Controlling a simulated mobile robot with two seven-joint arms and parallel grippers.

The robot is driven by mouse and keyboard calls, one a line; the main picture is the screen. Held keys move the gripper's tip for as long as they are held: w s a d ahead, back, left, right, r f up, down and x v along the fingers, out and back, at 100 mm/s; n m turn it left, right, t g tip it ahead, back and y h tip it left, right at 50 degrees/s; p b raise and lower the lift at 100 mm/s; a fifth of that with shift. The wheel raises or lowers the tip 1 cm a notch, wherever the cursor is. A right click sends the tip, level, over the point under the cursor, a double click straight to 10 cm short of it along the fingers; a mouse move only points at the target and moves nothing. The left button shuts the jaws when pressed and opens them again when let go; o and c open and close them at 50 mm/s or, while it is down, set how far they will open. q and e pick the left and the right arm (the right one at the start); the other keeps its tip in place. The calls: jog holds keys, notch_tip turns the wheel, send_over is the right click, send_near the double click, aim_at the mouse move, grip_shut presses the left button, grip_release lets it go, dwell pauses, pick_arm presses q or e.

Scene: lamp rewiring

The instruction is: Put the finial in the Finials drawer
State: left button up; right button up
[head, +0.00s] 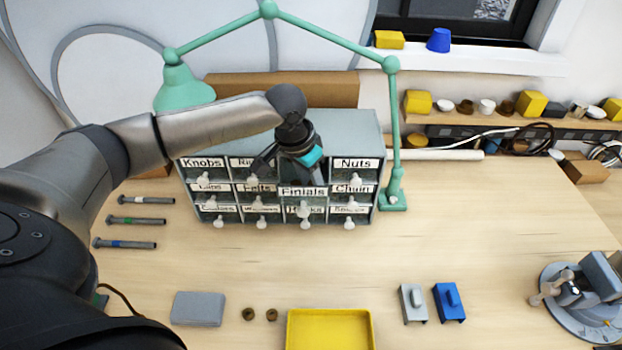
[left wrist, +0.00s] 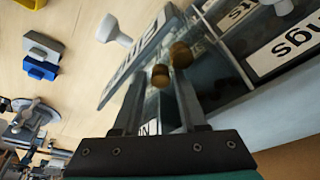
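The Finials drawer (head: 303,192) is pulled out from the small drawer cabinet (head: 372,150); its labelled front and white knob also show in the left wrist view (left wrist: 117,32). My left gripper (head: 303,170) is above the open drawer, pointing down. In the left wrist view its two fingers (left wrist: 160,82) stand apart. A brass finial with two rounded parts (left wrist: 160,75) shows at the fingertips, inside the drawer's outline. The fingers look apart from it, though the contact is hard to judge. The head view hides the finial behind the gripper. My right gripper is out of view.
A green lamp arm (head: 394,130) rises right of the cabinet. A vise (head: 580,295) stands right. The middle table is clear.

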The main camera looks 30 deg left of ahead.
pick_arm(q)
jog(key=shift+r, duration=0.1)
jog(key=v, duration=1.2)
jog(key=shift+w, duration=0.1)
jog(key=shift+c, duration=0.4)
dwell(0.4)
